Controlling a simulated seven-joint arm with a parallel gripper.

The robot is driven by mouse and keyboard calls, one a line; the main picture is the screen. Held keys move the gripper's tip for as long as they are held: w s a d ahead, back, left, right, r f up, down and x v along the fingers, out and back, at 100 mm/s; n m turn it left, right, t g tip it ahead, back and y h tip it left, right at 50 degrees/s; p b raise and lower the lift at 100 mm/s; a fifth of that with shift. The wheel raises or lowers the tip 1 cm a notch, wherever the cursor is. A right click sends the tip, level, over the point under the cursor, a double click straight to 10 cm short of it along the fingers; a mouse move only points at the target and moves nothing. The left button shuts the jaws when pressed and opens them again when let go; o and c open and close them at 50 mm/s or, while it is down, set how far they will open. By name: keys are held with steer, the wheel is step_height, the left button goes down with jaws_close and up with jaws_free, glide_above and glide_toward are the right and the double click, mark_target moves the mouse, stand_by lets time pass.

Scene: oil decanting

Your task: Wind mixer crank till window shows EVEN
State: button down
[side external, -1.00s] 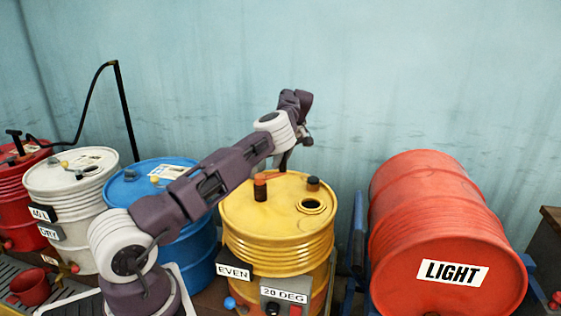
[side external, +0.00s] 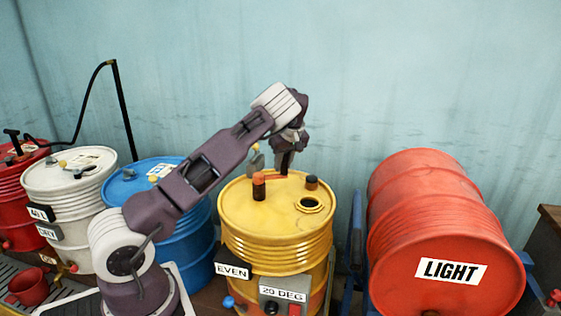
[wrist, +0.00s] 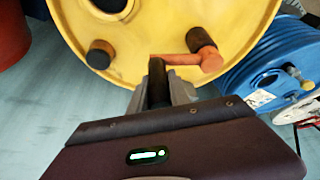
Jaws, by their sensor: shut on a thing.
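The yellow mixer drum (side external: 262,245) stands upright in the middle. Its label window (side external: 233,271) reads EVEN. On the lid stands a dark post with an orange cap (side external: 259,187), from which the orange crank arm (side external: 275,177) reaches away to the right. My gripper (side external: 285,166) is over the lid at the crank's far end. In the wrist view my gripper (wrist: 157,68) is closed at the free end of the crank arm (wrist: 182,60), shut on the crank there. The fingers hide the gripped part.
A dark bung (side external: 311,183) and an open ringed hole (side external: 309,204) are on the same lid. A red LIGHT drum (side external: 440,225) lies on its side at right. Blue (side external: 170,195) and white (side external: 72,180) drums stand at left. A 20 DEG box (side external: 284,297) is in front.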

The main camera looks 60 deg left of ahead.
mark_target(284, 173)
steer(key=d+m+t, duration=0.1)
steer(key=m, duration=0.1)
steer(key=s+d+m, duration=0.1)
steer(key=d+m, duration=0.1)
steer(key=shift+s+d+r+m+t+h, duration=0.1)
steer(key=shift+s+m+t+h, duration=0.05)
steer(key=shift+m+t+h, duration=0.2)
steer(key=s+d+m+t+h, duration=0.2)
steer(key=s+m, duration=0.5)
steer(key=s, duration=0.4)
steer(key=shift+d, duration=0.2)
steer(key=shift+a, duration=0.1)
stand_by(0.8)
stand_by(0.5)
steer(key=c, duration=1.2)
jaws_free()
